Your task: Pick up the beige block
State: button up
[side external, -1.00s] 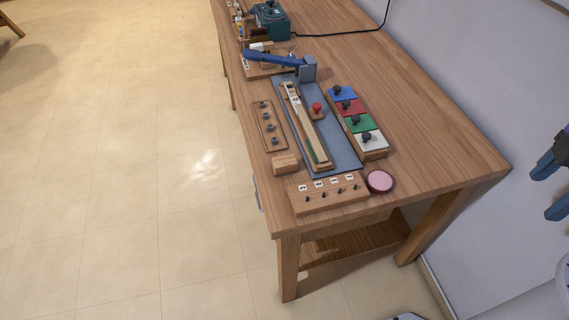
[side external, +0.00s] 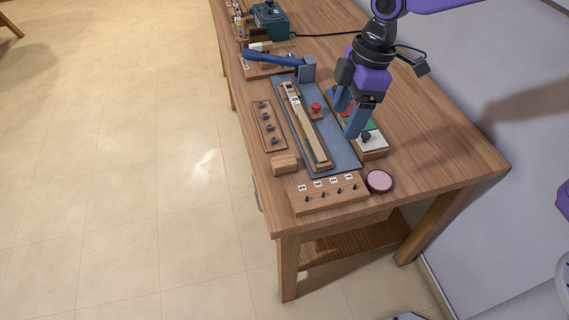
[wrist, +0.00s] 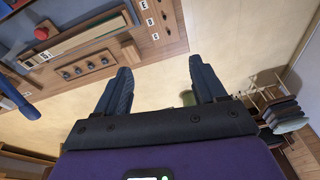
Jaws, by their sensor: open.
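The beige block (side external: 285,165) is a small wooden block at the left front edge of the table, beside the long blue-grey board. In the wrist view a wooden block (wrist: 131,53), likely the same one, shows close to the left fingertip. My gripper (side external: 348,117) is open and empty. In the side view it hangs over the row of coloured tiles, up and to the right of the block and apart from it. Its two dark blue fingers show spread apart in the wrist view (wrist: 160,66).
A narrow peg strip (side external: 268,127) lies behind the block. The blue-grey board (side external: 342,154) carries long wooden strips and a red knob (side external: 316,107). A blue lever (side external: 275,59) stands behind.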

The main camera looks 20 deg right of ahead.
jog(key=w+a+f+n, duration=0.2)
jog(key=w+a+f, duration=0.25)
jog(key=w, duration=0.45)
jog(key=y, duration=0.1)
send_over(285, 160)
jog(key=f, duration=0.7)
jog(key=d+f, duration=0.1)
jog(key=f, duration=0.3)
jog(key=shift+s+f, duration=0.2)
jog(key=shift+f, duration=0.05)
jog(key=x, duration=0.4)
jog(key=shift+w+d+f, duration=0.25)
jog(key=shift+d+f, duration=0.05)
jog(key=shift+a+f, duration=0.15)
jog(key=shift+f, duration=0.35)
jog(key=shift+c, duration=0.3)
jog(key=c, duration=1)
